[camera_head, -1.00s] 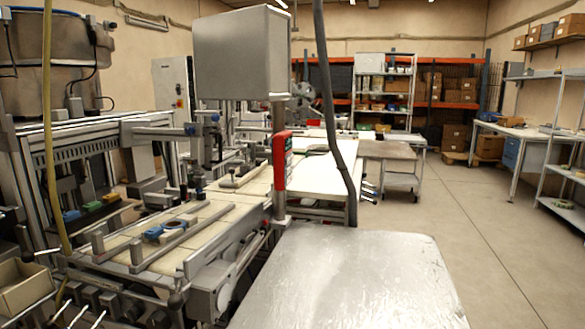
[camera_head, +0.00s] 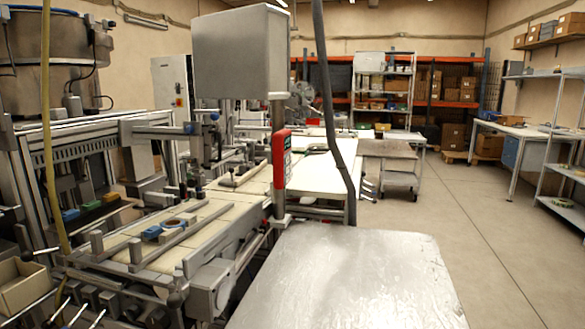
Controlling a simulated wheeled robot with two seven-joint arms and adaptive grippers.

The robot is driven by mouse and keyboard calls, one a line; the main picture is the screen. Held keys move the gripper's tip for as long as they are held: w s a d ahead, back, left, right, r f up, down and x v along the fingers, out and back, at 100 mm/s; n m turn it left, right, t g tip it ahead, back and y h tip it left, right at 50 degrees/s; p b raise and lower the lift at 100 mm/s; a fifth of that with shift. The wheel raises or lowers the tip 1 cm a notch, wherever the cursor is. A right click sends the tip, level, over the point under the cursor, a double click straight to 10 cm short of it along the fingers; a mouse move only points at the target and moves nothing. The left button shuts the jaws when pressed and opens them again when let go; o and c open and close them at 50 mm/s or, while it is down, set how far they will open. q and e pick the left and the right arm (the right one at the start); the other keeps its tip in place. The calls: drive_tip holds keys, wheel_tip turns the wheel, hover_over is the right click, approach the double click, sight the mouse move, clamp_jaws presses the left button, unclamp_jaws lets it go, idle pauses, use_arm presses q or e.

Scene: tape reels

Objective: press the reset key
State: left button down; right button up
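A red-edged control unit (camera_head: 282,160) is mounted upright on the grey post beside the conveyor. It is seen nearly edge-on, and its dark face is turned to the right. No single key on it can be made out, so I cannot tell which part is the reset key. A large grey box (camera_head: 240,52) sits above it at the top of the post. Neither of my grippers shows in this view.
A bare metal table (camera_head: 350,280) fills the front middle. The conveyor (camera_head: 165,240), with rails and a blue part (camera_head: 152,232), runs at left. A dark hose (camera_head: 330,110) hangs right of the post. An open box (camera_head: 22,287) stands front left. Floor at right is clear.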

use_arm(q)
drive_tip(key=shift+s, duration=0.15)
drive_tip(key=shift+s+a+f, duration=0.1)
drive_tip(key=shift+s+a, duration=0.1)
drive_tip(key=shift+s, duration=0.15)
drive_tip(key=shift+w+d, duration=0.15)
